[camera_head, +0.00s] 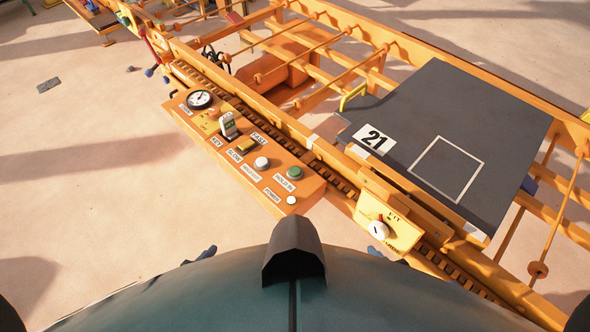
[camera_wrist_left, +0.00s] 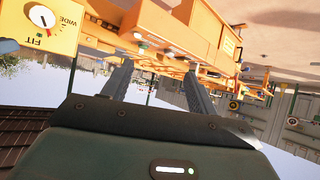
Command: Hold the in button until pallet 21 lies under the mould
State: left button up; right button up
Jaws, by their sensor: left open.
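The green button (camera_head: 294,173), with a label that seems to read HOLD IN, sits near the lower right end of the orange control panel (camera_head: 318,190). Nothing touches it in the head view. Pallet 21 (camera_head: 471,112) is a dark grey slab with a white "21" plate and a white outlined rectangle. It lies on the orange frame at the right. I cannot make out a mould over it. My left gripper (camera_wrist_left: 157,82) shows in the left wrist view, its two fingers apart and empty, with orange machinery beyond the fingertips.
A FIT dial (camera_head: 379,230) stands to the right. Open floor lies at left.

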pick_arm(q)
jog(key=shift+s+f, duration=0.1)
jog(key=shift+s, duration=0.1)
grip_shut()
jog(key=shift+w, duration=0.1)
dwell(1.1)
